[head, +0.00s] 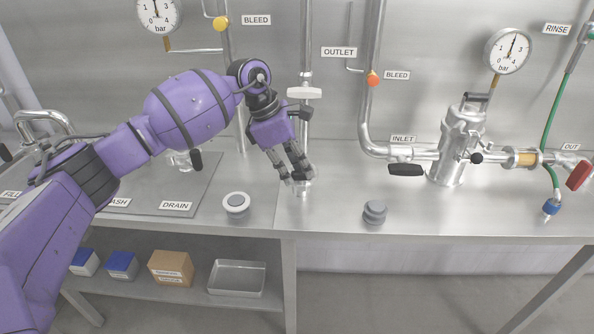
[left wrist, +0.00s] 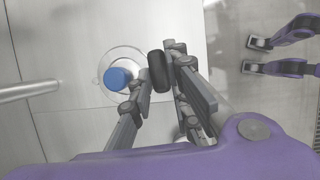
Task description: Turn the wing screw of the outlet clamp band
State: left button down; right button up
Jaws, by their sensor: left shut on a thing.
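My left gripper (head: 298,178) hangs over the counter at the lower end of the outlet pipe (head: 305,75). In the left wrist view the left gripper (left wrist: 160,80) is shut on a dark, rounded piece, which looks like the wing screw (left wrist: 158,71). Beside it is a blue round piece (left wrist: 118,79) inside a pale ring.
A white valve handle (head: 304,93) crosses the outlet pipe above the gripper. A white-rimmed round piece (head: 236,204) and a grey stacked cap (head: 375,212) stand on the counter (head: 330,215). The inlet pipework with a steel housing (head: 458,145) stands at right.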

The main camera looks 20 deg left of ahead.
pick_arm(q)
jog(key=shift+f, duration=0.1)
dwell(0.4)
jog(key=c, duration=1.9)
grip_release()
jog(key=shift+o, duration=1.3)
jog(key=shift+r, duration=0.2)
jog(key=v, duration=1.1)
jog(key=shift+a+r, duration=0.2)
jog(key=shift+r, duration=0.1)
